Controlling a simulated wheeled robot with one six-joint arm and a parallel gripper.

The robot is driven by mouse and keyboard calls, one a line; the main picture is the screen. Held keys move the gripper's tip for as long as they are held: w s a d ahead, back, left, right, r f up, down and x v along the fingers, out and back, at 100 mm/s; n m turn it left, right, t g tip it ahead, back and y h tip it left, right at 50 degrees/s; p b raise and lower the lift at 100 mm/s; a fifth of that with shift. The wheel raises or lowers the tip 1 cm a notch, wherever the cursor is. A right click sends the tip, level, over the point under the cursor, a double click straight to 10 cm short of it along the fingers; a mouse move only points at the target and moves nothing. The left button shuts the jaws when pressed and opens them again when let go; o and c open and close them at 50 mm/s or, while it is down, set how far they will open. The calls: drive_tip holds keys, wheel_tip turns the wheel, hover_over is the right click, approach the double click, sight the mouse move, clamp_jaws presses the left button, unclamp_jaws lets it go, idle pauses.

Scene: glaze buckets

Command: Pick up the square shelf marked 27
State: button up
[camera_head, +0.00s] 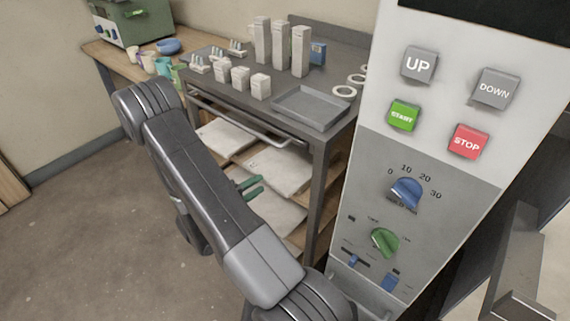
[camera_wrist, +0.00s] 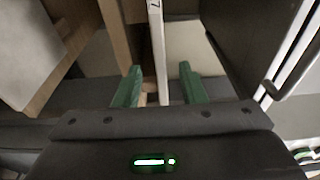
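My gripper (camera_head: 250,187) has two green fingers and is beside the lower shelves of the dark metal cart. In the wrist view my gripper (camera_wrist: 160,88) is open, its fingers spread apart. A thin pale board (camera_wrist: 159,50) stands edge-on in that view, its near end between the fingers with a gap on each side. A dark mark like a 7 shows on its edge at the top; the rest of the number is cut off. In the head view, pale square shelves lie flat in the cart, an upper one (camera_head: 278,170) and a lower one (camera_head: 275,218). No number is readable there.
The cart top (camera_head: 225,105) carries white posts, small blocks, rings and a grey tray (camera_head: 308,106). A control panel (camera_head: 425,170) stands close on the right. The floor at left is clear.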

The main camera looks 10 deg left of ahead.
sight(276, 172)
drive_tip(key=shift+x, duration=4.1)
clamp_jaws()
